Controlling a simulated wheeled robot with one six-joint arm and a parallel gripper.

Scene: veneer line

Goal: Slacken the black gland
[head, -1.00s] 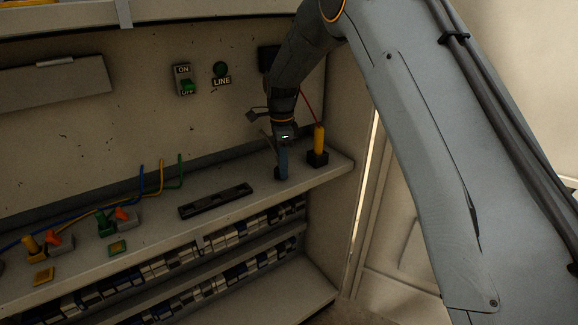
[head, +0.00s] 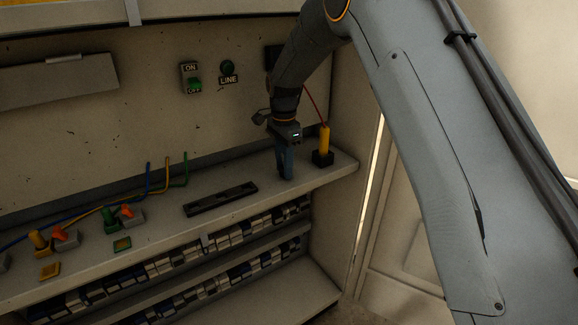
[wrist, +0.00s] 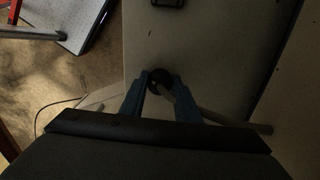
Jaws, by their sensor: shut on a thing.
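My gripper (head: 286,176) points down at the right end of the grey bench, its blue fingers reaching the bench top. In the wrist view, my gripper (wrist: 160,78) has its two blue fingers on either side of a small round black gland (wrist: 157,84) and is shut on it. A pale grey rod or cable (wrist: 215,116) runs from beside the gland to the right, passing behind a finger. In the head view the fingers hide the gland.
A yellow cylinder (head: 324,139) on a black block, with a red wire, stands close right of my gripper. A dark slotted strip (head: 220,199) lies to the left. Switches (head: 107,222) and coloured cables are farther left. The bench's front edge is close.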

